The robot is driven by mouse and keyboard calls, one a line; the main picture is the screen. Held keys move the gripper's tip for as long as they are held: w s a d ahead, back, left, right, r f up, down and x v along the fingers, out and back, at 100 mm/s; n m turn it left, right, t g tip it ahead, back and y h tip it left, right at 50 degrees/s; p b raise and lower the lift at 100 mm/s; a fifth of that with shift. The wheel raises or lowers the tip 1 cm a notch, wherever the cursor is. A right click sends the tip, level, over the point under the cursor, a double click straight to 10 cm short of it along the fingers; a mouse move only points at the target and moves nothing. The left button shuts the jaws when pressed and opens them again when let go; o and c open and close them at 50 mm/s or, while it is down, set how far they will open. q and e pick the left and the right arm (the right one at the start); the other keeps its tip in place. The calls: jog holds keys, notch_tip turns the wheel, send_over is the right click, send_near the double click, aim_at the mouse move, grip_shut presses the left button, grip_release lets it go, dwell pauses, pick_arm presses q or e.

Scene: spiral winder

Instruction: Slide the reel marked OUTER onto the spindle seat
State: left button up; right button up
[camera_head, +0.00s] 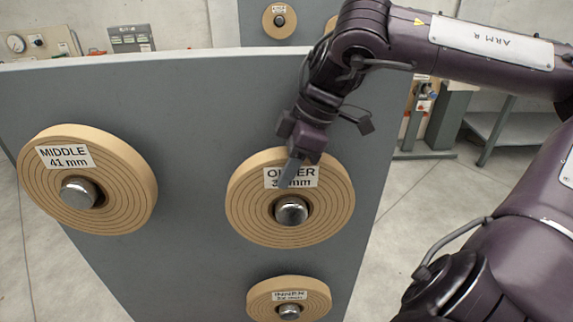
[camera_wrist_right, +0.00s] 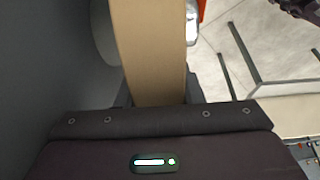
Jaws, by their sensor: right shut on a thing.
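The tan reel marked OUTER (camera_head: 245,205) is at the right of the grey panel, with a silver spindle end (camera_head: 291,211) showing through its centre. My right gripper (camera_head: 292,170) is shut on the reel's upper rim, one finger in front of the label and partly hiding it. In the right wrist view the reel's edge (camera_wrist_right: 152,50) runs between the fingers. There a grey rounded part (camera_wrist_right: 104,32) shows between reel and panel, and the silver spindle end (camera_wrist_right: 192,25) shows on the other side. My left gripper is not in view.
The reel marked MIDDLE (camera_head: 130,195) is on the panel (camera_head: 190,110) at left, and the reel marked INNER (camera_head: 262,304) is below. Another reel (camera_head: 279,20) shows behind the panel's top edge. A grey bench (camera_head: 510,130) stands at back right.

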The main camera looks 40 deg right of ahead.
grip_shut()
jog(key=shift+w+r, duration=0.1)
jog(key=shift+r, duration=0.05)
dwell(0.4)
